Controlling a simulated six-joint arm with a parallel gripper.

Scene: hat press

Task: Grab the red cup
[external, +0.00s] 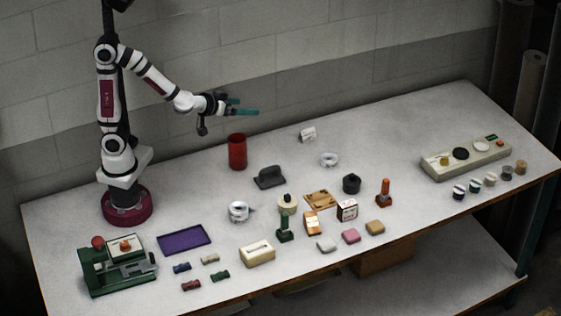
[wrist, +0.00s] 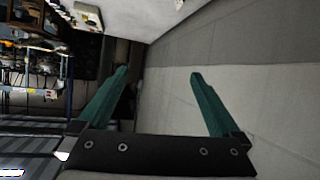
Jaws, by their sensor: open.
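The red cup (external: 237,151) is a tall cylinder standing upright on the white table, at the back, to the right of my arm's base. My gripper (external: 258,108) is in the air above and slightly right of the cup, well apart from it, with its teal fingers pointing right. In the wrist view my gripper (wrist: 155,75) shows both teal fingers spread wide with nothing between them. The red cup does not show in the wrist view.
A dark grey block (external: 269,177) stands just right of the cup. A white tape roll (external: 239,211) lies in front of it, and a purple tray (external: 184,240) lies front left. Several small items crowd the table's middle. A grey wall (external: 300,60) rises behind the table.

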